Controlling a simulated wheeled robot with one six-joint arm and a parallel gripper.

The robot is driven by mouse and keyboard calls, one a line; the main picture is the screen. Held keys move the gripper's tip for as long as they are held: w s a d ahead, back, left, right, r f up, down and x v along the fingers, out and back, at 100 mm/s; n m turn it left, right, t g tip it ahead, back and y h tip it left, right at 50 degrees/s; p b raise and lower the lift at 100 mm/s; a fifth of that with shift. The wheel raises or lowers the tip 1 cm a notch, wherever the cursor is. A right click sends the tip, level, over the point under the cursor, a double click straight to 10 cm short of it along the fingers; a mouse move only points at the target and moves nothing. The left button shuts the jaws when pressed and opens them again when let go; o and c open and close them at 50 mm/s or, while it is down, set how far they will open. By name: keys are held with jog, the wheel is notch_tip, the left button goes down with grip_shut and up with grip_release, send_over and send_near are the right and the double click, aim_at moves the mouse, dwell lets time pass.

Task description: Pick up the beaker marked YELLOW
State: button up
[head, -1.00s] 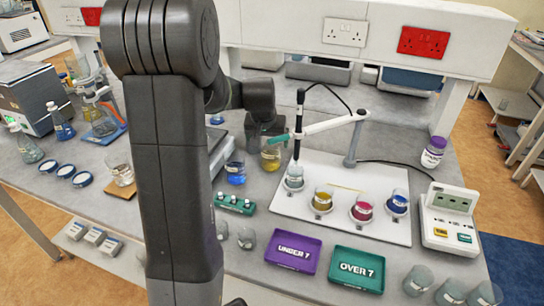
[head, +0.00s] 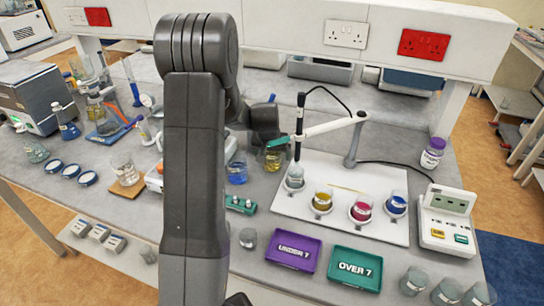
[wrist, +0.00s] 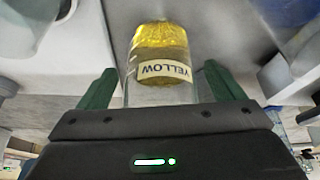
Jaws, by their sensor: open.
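The beaker marked YELLOW (head: 272,160) stands on the bench behind the white board, left of the pH probe stand. In the wrist view the beaker (wrist: 160,62) appears upside down, with yellow liquid and a label reading YELLOW. My gripper (wrist: 165,88) is open, with one green finger on each side of the clear part of the beaker.
A beaker of blue liquid (head: 237,172) stands close left of the yellow one. The probe stand (head: 352,145) and white board (head: 300,215) are to the right, with several beakers on the board. Purple (head: 292,251) and green (head: 355,268) trays lie in front.

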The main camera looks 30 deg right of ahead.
jog(key=shift+c, duration=0.5)
jog(key=c, duration=1.1)
jog(key=shift+r, duration=0.25)
